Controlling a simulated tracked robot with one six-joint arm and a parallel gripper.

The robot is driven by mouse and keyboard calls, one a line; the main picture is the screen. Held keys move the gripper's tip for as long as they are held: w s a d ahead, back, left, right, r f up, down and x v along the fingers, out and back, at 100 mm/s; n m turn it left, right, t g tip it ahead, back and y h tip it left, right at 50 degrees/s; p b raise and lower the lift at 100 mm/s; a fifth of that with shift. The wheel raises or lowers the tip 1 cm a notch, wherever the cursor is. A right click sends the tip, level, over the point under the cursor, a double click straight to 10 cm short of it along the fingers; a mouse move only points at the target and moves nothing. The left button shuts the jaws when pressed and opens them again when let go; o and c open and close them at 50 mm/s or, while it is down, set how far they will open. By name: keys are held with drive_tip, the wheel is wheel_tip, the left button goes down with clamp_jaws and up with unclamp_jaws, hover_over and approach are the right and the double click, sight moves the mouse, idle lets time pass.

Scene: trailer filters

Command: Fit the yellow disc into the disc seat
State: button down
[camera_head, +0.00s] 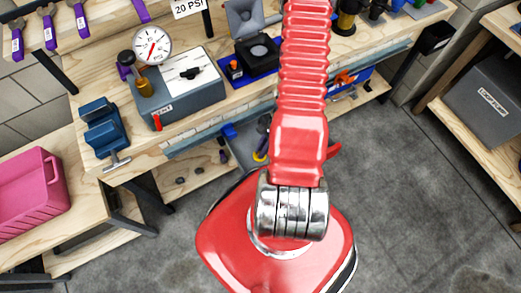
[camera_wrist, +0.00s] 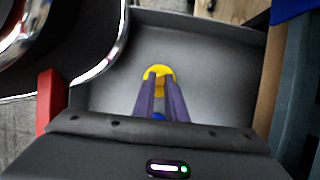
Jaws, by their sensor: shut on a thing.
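The yellow disc (camera_wrist: 158,69) is between the tips of my gripper's purple fingers (camera_wrist: 160,84) in the wrist view. The fingers are closed on it, and they hide part of it. A small blue part shows lower between the fingers. In the head view, a bit of the yellow disc (camera_head: 260,156) shows beside my red arm, below the bench's front edge. My gripper (camera_head: 262,147) is mostly hidden there by the arm. I cannot make out for certain which thing is the disc seat.
A grey tray (camera_wrist: 215,55) lies behind the disc in the wrist view; whether they touch is unclear. On the bench are a grey box with a gauge (camera_head: 152,45), a blue vise (camera_head: 103,127) and a black block on a blue base (camera_head: 257,50). A pink crate (camera_head: 30,190) stands left.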

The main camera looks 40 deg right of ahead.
drive_tip(key=shift+r, duration=0.1)
idle(0.3)
wheel_tip(320, 180, up, 10)
idle(0.7)
drive_tip(key=shift+s, duration=0.1)
idle(0.5)
